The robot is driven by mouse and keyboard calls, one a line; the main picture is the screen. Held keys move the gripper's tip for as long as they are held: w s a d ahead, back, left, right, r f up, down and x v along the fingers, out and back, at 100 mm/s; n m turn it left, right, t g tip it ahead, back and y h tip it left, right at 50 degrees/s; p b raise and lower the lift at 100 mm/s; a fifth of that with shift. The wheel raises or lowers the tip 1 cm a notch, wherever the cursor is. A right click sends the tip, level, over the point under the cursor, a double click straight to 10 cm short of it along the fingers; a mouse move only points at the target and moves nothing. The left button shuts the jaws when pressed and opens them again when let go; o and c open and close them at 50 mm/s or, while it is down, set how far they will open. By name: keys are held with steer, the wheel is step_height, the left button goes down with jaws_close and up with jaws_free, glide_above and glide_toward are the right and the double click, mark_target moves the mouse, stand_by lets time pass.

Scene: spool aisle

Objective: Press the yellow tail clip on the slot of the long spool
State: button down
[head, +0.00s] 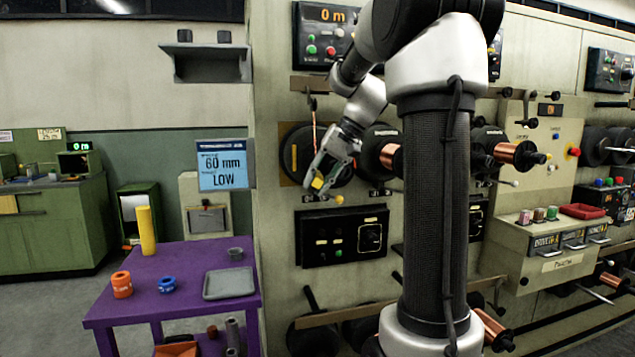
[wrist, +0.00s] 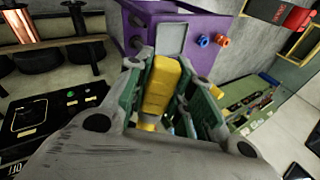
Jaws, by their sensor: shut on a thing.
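My gripper (head: 322,182) is shut on the yellow tail clip (head: 318,184), in front of the machine wall. In the wrist view the clip (wrist: 162,85) is a chunky yellow piece between the two green-sided fingers (wrist: 160,95). A large black spool flange (head: 296,152) is right behind my gripper. Further right, a spool with copper winding (head: 391,157) is partly hidden by my arm, and another copper-wound spool (head: 512,153) sticks out from the wall. I cannot tell which is the long spool, and no slot is clear. The clip looks apart from the flange, though the gap is hard to judge.
A purple table (head: 190,262) at the left bears a yellow cylinder (head: 147,230), an orange ring (head: 122,284), a blue ring (head: 167,285) and a grey tray (head: 229,283). A black control panel (head: 343,236) lies below my gripper. A blue sign (head: 221,165) reads 60 mm LOW.

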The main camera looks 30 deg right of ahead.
steer(key=shift+w+d, duration=0.25)
steer(key=shift+w, duration=0.25)
stand_by(0.8)
steer(key=shift+s+a+f, duration=0.1)
steer(key=shift+s+a, duration=0.4)
steer(key=shift+s, duration=0.4)
steer(key=shift+s+a, duration=0.5)
steer(key=shift+s, duration=0.35)
steer(key=shift+s+a+f, duration=0.1)
steer(key=shift+s+a, duration=0.4)
steer(key=shift+s, duration=0.4)
